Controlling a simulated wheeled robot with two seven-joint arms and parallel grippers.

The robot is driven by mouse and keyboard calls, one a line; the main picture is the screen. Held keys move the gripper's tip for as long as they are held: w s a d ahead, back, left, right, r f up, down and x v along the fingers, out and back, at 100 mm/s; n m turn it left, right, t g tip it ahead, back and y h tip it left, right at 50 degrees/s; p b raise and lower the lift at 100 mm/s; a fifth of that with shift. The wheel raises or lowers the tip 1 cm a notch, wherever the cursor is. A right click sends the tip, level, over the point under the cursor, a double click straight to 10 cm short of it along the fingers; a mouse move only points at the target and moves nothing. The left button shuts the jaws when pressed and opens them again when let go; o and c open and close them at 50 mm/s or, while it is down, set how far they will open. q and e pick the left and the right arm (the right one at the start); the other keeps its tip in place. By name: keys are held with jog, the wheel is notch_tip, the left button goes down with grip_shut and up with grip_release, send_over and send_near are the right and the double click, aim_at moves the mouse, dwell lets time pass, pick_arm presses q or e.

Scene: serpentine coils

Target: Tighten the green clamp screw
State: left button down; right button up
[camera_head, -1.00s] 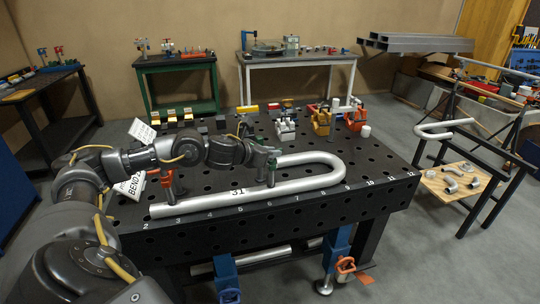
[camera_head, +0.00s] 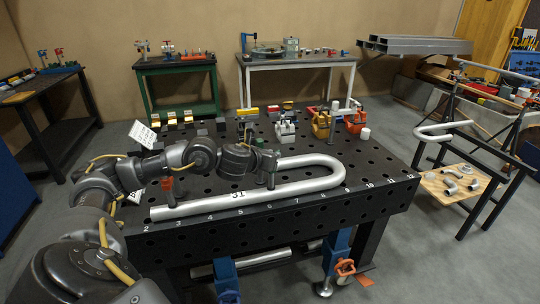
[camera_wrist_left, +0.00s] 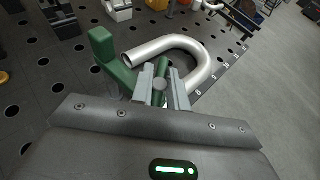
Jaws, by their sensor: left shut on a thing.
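The green clamp (camera_wrist_left: 108,58) stands on the perforated table beside the bent silver tube (camera_wrist_left: 182,45). Its screw (camera_wrist_left: 161,72), with a grey round end, sits between the two grey fingers of my left gripper (camera_wrist_left: 162,90), which is shut on it. Whether the screw presses on the tube cannot be told. My right gripper is not in view.
A red clamp (camera_head: 169,186) stands near the tube's left end. White, yellow and red tool blocks (camera_head: 321,124) stand along the table's back. A side stand at the right holds another bent tube (camera_head: 445,130).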

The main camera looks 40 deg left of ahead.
pick_arm(q)
jog(key=c, duration=1.3)
grip_release()
jog(key=shift+w+d+r, duration=0.1)
jog(key=shift+w+d, duration=0.05)
jog(key=shift+d, duration=0.1)
jog(key=shift+a, duration=0.15)
jog(key=shift+s+r, duration=0.1)
jog(key=shift+s, duration=0.3)
jog(key=p+v, duration=0.1)
jog(key=v, duration=0.9)
jog(key=shift+s, duration=0.15)
